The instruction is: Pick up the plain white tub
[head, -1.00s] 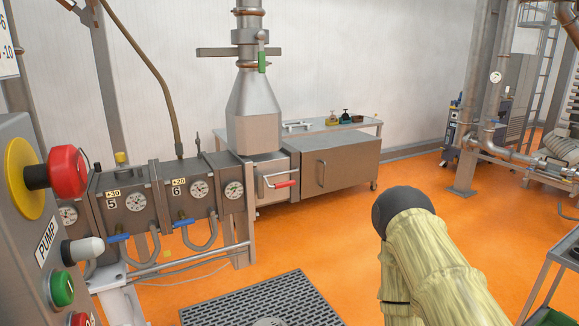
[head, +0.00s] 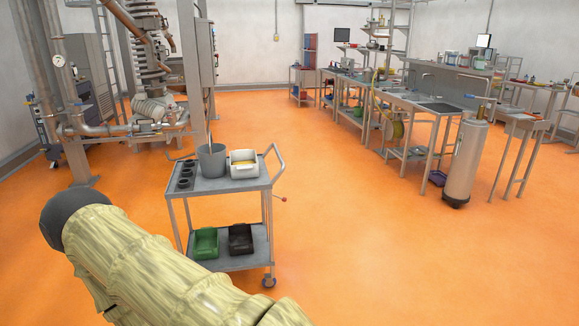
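A white tub (head: 244,170) stands upright on the top shelf of a grey trolley (head: 228,186), at its right side. Something yellow shows inside the tub. Whether this is the plain tub of the task I cannot tell; I see no other clear white tub. My arm, in a pale yellow cover with a dark rounded end, crosses the lower left in front of the trolley. My gripper is out of the picture.
A grey bucket (head: 212,160) stands left of the tub, beside several dark cups (head: 186,172). A green bin (head: 206,243) and a black bin (head: 240,239) sit on the lower shelf. A gas cylinder (head: 466,165) stands before the benches at right. Open orange floor lies between.

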